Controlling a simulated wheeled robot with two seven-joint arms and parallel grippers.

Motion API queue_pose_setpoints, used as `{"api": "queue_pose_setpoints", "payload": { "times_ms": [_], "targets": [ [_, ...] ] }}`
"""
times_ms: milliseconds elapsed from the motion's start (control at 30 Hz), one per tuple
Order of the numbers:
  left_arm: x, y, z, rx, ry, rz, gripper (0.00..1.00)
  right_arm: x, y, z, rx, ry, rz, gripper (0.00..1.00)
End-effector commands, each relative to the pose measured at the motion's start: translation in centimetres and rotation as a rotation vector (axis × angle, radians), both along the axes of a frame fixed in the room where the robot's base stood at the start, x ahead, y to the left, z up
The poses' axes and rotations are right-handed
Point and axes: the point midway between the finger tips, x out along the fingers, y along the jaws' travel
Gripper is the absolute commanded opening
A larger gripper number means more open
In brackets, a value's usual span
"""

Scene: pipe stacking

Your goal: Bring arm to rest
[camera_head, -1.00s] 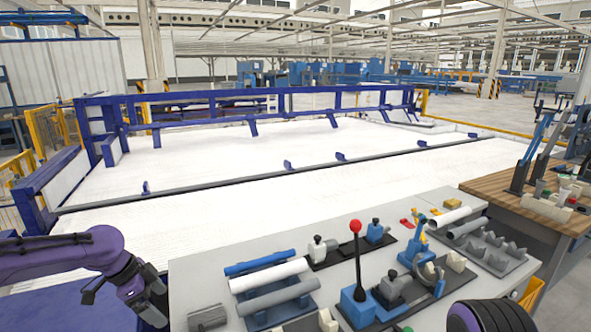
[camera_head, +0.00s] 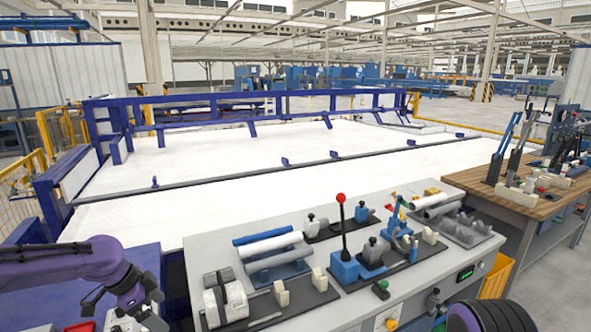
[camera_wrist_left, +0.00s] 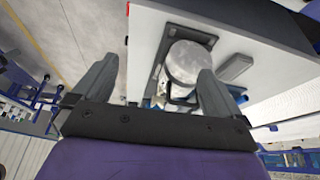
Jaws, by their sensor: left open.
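My left arm (camera_head: 60,265) comes in from the left in the head view, and its gripper (camera_head: 145,312) hangs low beside the left end of the work table (camera_head: 195,262). In the left wrist view, my left gripper (camera_wrist_left: 158,68) has its two fingers wide apart with nothing held between them. A round grey-white cylinder (camera_wrist_left: 188,62) in a dark holder shows beyond the fingers, apart from them.
A blue pipe (camera_head: 264,236), a white pipe (camera_head: 270,246) and a grey pipe lie on a rack. A white fixture (camera_head: 226,300) stands at the table's near left corner. A red-knobbed lever (camera_head: 341,198) rises mid-table. A wooden bench (camera_head: 470,180) is at right.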

Motion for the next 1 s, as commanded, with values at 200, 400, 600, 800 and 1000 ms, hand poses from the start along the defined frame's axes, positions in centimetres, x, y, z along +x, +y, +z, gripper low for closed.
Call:
{"api": "queue_pose_setpoints", "payload": {
  "times_ms": [200,400,600,800,1000],
  "targets": [
    [-0.6,-2.2,-4.2,-0.019,0.034,0.103,0.99,0.1,0.0,-0.8,0.000,-0.001,0.000,0.43],
    [-2.3,-4.7,-10.3,-0.041,0.083,0.274,0.99,0.1,0.0,-2.0,0.000,-0.001,0.000,0.43],
    [-6.7,-7.5,-19.4,-0.053,0.152,0.549,0.99,0.1,0.0,-3.7,-0.001,-0.001,0.000,0.43],
    [-18.3,-8.5,-31.8,-0.006,0.205,1.042,0.99,0.1,0.0,-6.9,-0.001,-0.001,0.000,0.43],
    [-31.2,-4.9,-36.3,0.075,0.089,1.499,0.99,0.1,0.0,-9.3,-0.001,-0.001,0.000,0.43]
  ]
}}
